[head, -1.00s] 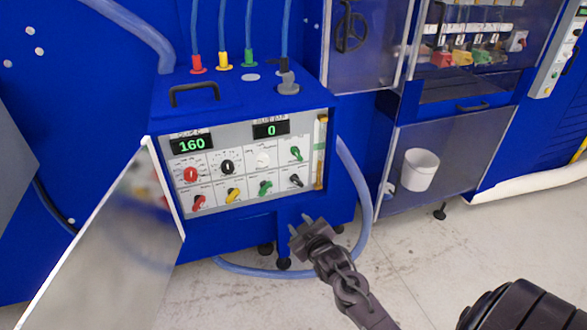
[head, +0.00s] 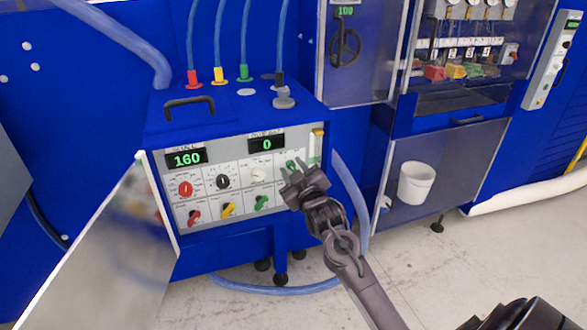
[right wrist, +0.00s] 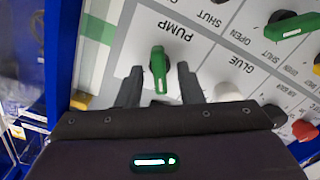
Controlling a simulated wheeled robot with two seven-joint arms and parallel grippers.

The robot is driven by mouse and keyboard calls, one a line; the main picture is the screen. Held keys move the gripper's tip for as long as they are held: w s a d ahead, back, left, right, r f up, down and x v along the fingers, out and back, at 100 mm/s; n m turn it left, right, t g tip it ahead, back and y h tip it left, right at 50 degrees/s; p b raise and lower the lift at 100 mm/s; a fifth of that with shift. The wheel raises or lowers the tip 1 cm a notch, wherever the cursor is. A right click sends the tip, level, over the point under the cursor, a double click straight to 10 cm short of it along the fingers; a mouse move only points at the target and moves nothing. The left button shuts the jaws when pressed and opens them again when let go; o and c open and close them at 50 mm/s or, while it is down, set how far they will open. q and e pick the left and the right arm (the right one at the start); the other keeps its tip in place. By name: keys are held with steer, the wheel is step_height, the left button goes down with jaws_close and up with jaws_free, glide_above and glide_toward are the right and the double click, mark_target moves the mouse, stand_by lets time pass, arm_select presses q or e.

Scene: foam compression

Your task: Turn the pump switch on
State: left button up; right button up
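The pump switch (right wrist: 158,70) is a green lever knob on a white panel square marked PUMP, seen upside down in the right wrist view. In the head view the pump switch (head: 291,163) is at the upper right of the control panel, partly covered by my right gripper. My right gripper (head: 294,166) is open. In the right wrist view its two fingers stand on either side of the green lever, with gaps at both sides. I cannot tell how deep the fingers reach around it. My left gripper is not in view.
The panel has other knobs close by: a white one (head: 258,174), a green one (head: 261,202) and a black one (head: 222,182). Displays read 160 (head: 187,159) and 0 (head: 267,144). An open door (head: 115,245) stands at the left. A blue hose (head: 350,190) loops at the right.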

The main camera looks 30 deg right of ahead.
steer(key=shift+c, duration=0.4)
jaws_close()
